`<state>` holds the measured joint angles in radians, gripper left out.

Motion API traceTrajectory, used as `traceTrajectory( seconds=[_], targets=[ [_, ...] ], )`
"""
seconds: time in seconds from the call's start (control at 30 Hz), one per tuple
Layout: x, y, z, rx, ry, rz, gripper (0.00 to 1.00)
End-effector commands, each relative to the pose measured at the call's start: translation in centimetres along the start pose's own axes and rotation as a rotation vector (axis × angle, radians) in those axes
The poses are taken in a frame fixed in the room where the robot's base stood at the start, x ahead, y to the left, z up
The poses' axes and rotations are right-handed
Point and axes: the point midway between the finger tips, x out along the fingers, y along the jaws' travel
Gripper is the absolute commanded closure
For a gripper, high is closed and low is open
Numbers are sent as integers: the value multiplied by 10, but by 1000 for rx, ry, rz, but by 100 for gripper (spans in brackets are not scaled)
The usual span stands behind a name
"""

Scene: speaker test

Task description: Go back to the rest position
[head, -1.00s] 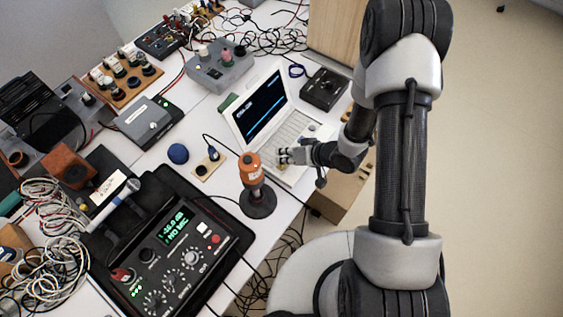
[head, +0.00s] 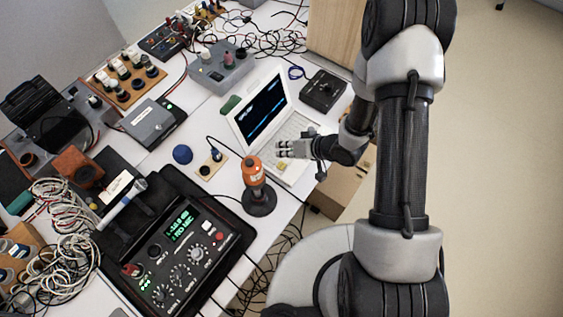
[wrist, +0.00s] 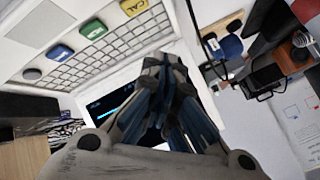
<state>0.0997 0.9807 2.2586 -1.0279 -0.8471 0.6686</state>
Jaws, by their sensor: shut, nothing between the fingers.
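My gripper (head: 281,149) is shut and empty in the head view. It is over the right part of the white laptop (head: 298,127), near the keyboard's front edge. In the wrist view my gripper (wrist: 165,65) fills the lower middle, with its fingers together and nothing between them. The laptop keyboard (wrist: 105,48) lies beyond the fingers, and part of the dark screen shows behind them. My arm runs down the right side of the head view.
An orange device on a round black base (head: 257,185) stands just left of my gripper. A black meter box (head: 180,245) and a blue ball (head: 182,154) are further left. A cardboard box (head: 338,190) is below the table edge. Open floor (head: 505,180) lies right of my arm.

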Motion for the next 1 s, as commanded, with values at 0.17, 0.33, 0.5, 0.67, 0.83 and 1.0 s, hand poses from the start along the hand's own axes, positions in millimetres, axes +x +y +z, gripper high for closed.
traceTrajectory(
  seconds=[0.17, 0.33, 0.5, 0.67, 0.83, 1.0],
  targets=[
    [1, 0, 1, 0, 0, 0, 100],
    [1, 0, 1, 0, 0, 0, 100],
    [1, 0, 0, 0, 0, 0, 100],
    [1, 0, 0, 0, 0, 0, 100],
    [-10, 6, -17, -33, 9, 55, 100],
    [-59, 22, -70, -116, 28, 256, 100]
  ],
)
